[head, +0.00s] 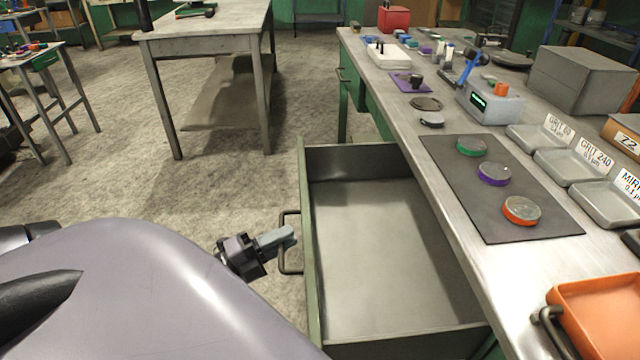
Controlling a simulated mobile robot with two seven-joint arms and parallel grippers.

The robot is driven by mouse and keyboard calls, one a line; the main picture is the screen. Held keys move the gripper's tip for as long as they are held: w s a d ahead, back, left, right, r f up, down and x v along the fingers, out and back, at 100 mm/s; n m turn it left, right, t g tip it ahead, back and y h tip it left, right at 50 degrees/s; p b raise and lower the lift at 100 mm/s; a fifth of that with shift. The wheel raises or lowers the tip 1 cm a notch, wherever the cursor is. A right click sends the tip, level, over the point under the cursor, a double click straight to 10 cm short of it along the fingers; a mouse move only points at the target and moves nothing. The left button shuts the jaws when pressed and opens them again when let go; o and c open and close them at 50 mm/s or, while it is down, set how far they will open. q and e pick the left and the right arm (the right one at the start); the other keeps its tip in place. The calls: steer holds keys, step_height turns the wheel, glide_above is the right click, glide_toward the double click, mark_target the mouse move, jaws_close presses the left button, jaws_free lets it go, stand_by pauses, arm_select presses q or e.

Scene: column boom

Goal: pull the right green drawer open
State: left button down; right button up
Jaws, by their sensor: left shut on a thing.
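The green drawer (312,262) under the workbench stands pulled out, and its inside is empty. A dark bar handle (290,214) sits on its front face, at the left in the head view. My left gripper (285,236) is at this handle, its fingers shut on the bar. My right gripper is not in view. Another green drawer front with a handle (343,75) shows farther back along the same bench and looks shut.
The workbench top (500,265) holds a dark mat (480,215) with three round pucks, labelled grey trays (570,165), a grey box (582,78) and an orange tray (600,310). A metal table (205,40) stands farther back. Floor between is clear.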

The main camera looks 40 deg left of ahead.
arm_select(q)
steer(key=shift+s+a, duration=1.5)
steer(key=shift+s, duration=0.2)
steer(key=c, duration=1.2)
jaws_free()
steer(key=shift+o, duration=0.2)
steer(key=v, duration=0.7)
steer(key=shift+b, duration=0.3)
steer(key=shift+s, duration=0.1)
